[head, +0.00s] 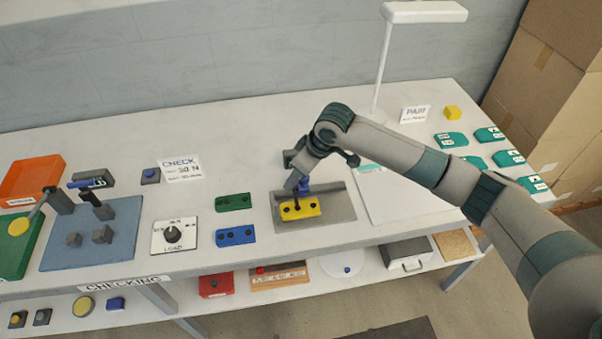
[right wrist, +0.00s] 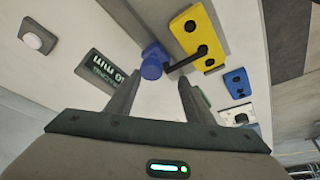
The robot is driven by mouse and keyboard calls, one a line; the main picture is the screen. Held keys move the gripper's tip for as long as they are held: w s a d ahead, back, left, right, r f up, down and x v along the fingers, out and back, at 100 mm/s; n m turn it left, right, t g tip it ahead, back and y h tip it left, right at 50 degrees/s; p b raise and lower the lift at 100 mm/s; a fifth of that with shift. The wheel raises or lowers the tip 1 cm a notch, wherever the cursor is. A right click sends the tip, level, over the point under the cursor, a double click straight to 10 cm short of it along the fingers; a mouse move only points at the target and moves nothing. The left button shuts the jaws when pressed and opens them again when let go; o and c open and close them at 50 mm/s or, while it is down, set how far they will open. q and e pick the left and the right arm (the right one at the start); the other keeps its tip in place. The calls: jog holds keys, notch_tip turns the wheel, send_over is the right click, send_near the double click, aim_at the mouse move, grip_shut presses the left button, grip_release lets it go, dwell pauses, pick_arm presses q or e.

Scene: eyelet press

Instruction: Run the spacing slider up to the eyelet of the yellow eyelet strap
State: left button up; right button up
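The yellow eyelet strap (head: 313,208) lies at the front edge of a grey plate on the table; its holes show in the right wrist view (right wrist: 212,40). A blue round knob (right wrist: 151,63), which I take for the spacing slider, stands beside the strap. A dark bar runs from near the knob onto the strap. The knob also shows as blue behind the strap in the head view (head: 305,187). My right gripper (right wrist: 160,80) is open, its fingertips just short of the knob, with nothing seen between them. My left gripper is not in view.
Green (head: 234,202) and blue (head: 236,236) straps lie left of the grey plate (head: 342,205). The load dial (head: 174,234) is further left. A white board (head: 400,200) lies to the right under my arm. A lamp (head: 383,60) stands behind. The table behind the green strap is clear.

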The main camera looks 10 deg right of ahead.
jog(key=shift+d, duration=0.2)
dwell(0.3)
jog(key=shift+d+r, duration=0.25)
jog(key=shift+r, duration=0.15)
jog(key=b+v, duration=0.4)
jog(key=v, duration=1.2)
jog(key=shift+r, duration=0.25)
jog(key=shift+s+a, duration=0.1)
jog(key=shift+s, duration=0.05)
